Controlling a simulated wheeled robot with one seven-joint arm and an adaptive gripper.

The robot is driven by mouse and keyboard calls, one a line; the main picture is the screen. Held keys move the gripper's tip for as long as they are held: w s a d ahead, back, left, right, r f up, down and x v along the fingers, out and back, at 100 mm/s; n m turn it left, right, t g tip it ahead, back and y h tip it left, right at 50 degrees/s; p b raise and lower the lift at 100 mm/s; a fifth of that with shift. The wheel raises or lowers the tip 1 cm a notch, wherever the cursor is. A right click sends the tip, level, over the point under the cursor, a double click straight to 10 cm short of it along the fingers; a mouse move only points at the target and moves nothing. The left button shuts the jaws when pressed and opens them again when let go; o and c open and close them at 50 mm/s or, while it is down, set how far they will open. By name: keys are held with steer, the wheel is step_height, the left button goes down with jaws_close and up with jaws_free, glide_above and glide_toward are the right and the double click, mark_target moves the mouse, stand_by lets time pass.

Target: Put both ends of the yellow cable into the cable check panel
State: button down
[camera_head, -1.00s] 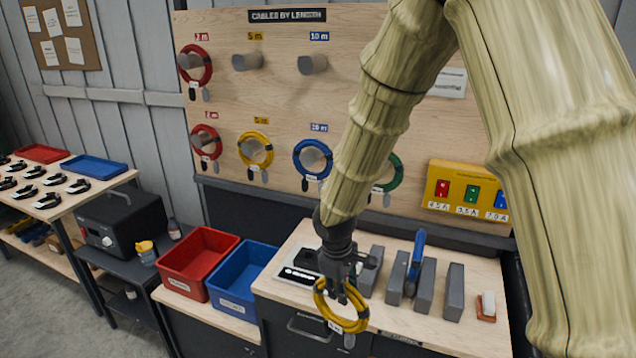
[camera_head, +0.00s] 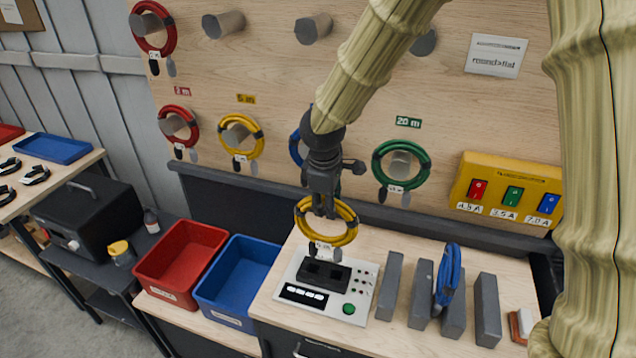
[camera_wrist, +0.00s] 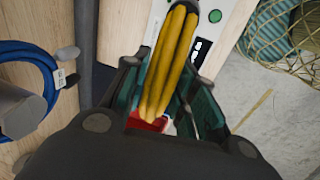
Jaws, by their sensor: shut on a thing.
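My gripper (camera_head: 326,208) is shut on the coiled yellow cable (camera_head: 349,232) and holds it in the air above the cable check panel. The coil also shows between the fingers in the wrist view (camera_wrist: 171,62). Its dark ends and a white tag hang at the bottom of the coil, just in front of the panel's black socket block; I cannot tell that they touch it. The cable check panel (camera_head: 352,293) is a light plate flat on the bench, with the black block, a small display, a green button and small dots.
Grey upright dividers (camera_head: 391,285) stand right of the panel, with a blue cable coil (camera_head: 448,276) between them. Red (camera_head: 180,262) and blue (camera_head: 238,280) bins stand to the left. Cable coils hang on pegs on the board behind, including a green one (camera_head: 378,165).

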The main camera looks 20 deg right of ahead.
mark_target(326, 235)
steer(key=shift+w, duration=0.55)
steer(key=shift+s+f+b, duration=0.1)
steer(key=shift+s+b, duration=0.25)
steer(key=shift+s, duration=0.1)
steer(key=shift+w+f+b, duration=0.35)
steer(key=shift+f+b, duration=0.2)
steer(key=shift+f, duration=0.3)
steer(key=shift+s+f+b, duration=0.25)
steer(key=shift+f+b, duration=0.25)
steer(key=shift+b, duration=0.1)
steer(key=shift+w+f+b, duration=0.15)
steer(key=shift+f+b, duration=0.45)
steer(key=shift+f, duration=0.7)
steer(key=shift+f+b, duration=0.25)
steer(key=shift+b, duration=0.05)
steer(key=shift+s+a, duration=0.1)
steer(key=shift+s, duration=0.1)
steer(key=shift+f+b, duration=0.65)
steer(key=shift+f, duration=1)
